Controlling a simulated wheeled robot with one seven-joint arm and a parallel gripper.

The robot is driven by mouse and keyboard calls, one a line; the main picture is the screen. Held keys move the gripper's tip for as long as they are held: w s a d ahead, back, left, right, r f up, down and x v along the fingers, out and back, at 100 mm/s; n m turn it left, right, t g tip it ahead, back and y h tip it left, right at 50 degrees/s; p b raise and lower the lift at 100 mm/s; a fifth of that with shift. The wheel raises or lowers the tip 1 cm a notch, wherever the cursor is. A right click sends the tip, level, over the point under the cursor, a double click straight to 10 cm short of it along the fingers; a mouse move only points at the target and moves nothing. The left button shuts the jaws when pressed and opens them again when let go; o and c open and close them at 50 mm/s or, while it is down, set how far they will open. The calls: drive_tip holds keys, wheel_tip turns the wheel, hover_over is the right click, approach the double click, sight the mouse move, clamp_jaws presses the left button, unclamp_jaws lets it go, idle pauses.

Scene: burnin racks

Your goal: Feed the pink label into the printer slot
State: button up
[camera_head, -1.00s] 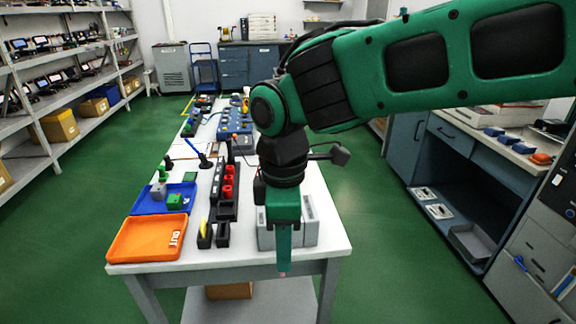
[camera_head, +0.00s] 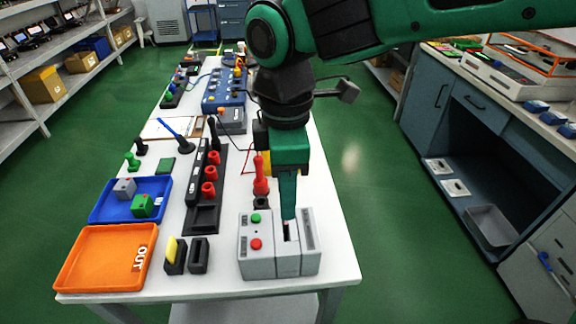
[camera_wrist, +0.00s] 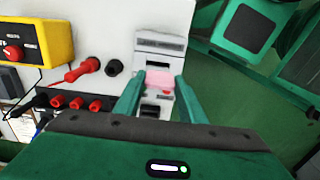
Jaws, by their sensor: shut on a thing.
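The printer (camera_head: 258,262) is a grey box near the front right corner of the white table, with a green and a red button and a dark slot on top. My gripper (camera_head: 288,214) points down with its fingertips right at the slot area. In the wrist view, my gripper (camera_wrist: 158,98) is shut on the pink label (camera_wrist: 160,80), which spans between the two green fingers over the grey printer (camera_wrist: 160,43). I cannot tell whether the label's lower edge is inside the slot; the fingers largely hide it in the head view.
An orange tray (camera_head: 72,282) marked OUT and a blue tray (camera_head: 101,215) with blocks lie at left. Black holders, one with a yellow piece (camera_head: 171,249), stand left of the printer. A red plug (camera_head: 260,178) stands behind it. The table's right edge is close.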

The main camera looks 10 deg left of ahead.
drive_tip(key=shift+w+f, duration=0.15)
drive_tip(key=shift+w, duration=0.15)
drive_tip(key=shift+a+f, duration=0.1)
drive_tip(key=shift+f, duration=1.95)
drive_tip(key=shift+s, duration=0.1)
drive_tip(key=shift+f, duration=1.9)
drive_tip(key=o, duration=1.1)
drive_tip(key=shift+r, duration=0.1)
